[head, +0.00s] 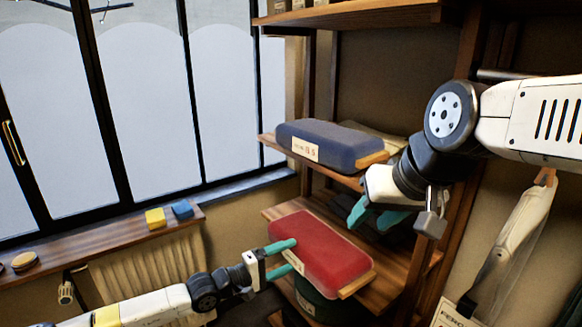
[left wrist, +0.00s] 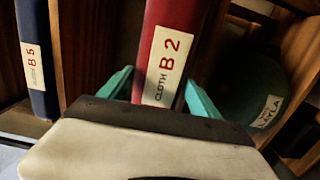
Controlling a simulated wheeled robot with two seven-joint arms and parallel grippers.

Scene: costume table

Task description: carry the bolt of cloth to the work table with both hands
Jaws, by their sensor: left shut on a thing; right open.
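A red bolt of cloth (head: 325,250) lies on a wooden shelf; its end label reads "CLOTH B 2" in the left wrist view (left wrist: 172,40). My left gripper (head: 281,258) is shut on the near left end of this bolt, one teal finger on each side, as the left wrist view also shows (left wrist: 160,95). My right gripper (head: 374,217) is open and empty, above and behind the red bolt, beside the upper shelf. I cannot make out a work table in either view.
A blue bolt (head: 320,141), labelled B 5 in the left wrist view (left wrist: 38,65), lies on the shelf above. A dark green rounded thing (left wrist: 245,78) with a name label sits below the red bolt. A windowsill (head: 100,240) holds small blocks. A pale bag (head: 515,235) hangs at right.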

